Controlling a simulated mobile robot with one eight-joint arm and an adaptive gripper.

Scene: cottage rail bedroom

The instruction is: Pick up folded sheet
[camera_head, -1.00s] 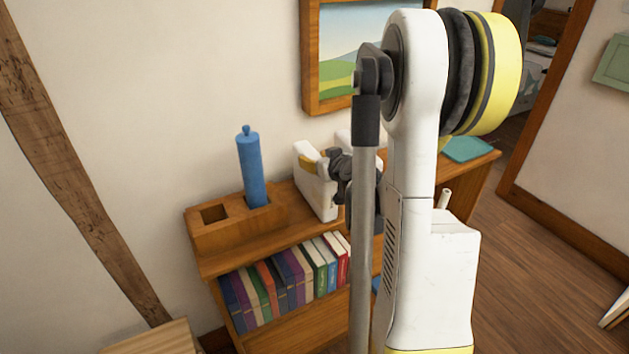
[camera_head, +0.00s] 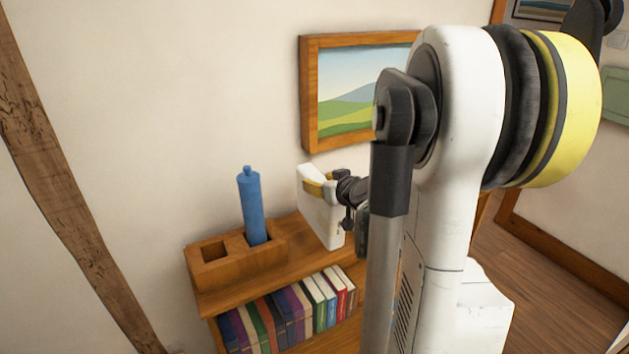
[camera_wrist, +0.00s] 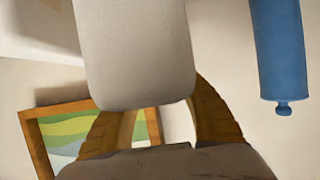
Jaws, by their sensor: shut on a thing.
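The folded sheet appears to be a white upright slab (camera_head: 318,220) at the right of the blue cylinder. My gripper (camera_head: 318,187) has its yellow fingers closed around the slab's upper part. The wrist view shows the pale slab (camera_wrist: 135,50) between the two yellow-brown fingers (camera_wrist: 158,125). The slab's lower edge is close to the shelf top in the head view; whether it touches is not clear. My arm hides the area to its right.
A wooden holder (camera_head: 215,277) with a blue cylinder (camera_head: 252,205) stands left of the slab on the bookshelf (camera_head: 305,265). Several books (camera_head: 290,312) fill the shelf below. A framed picture (camera_head: 350,90) hangs behind. Another white surface (camera_wrist: 35,35) shows in the wrist view.

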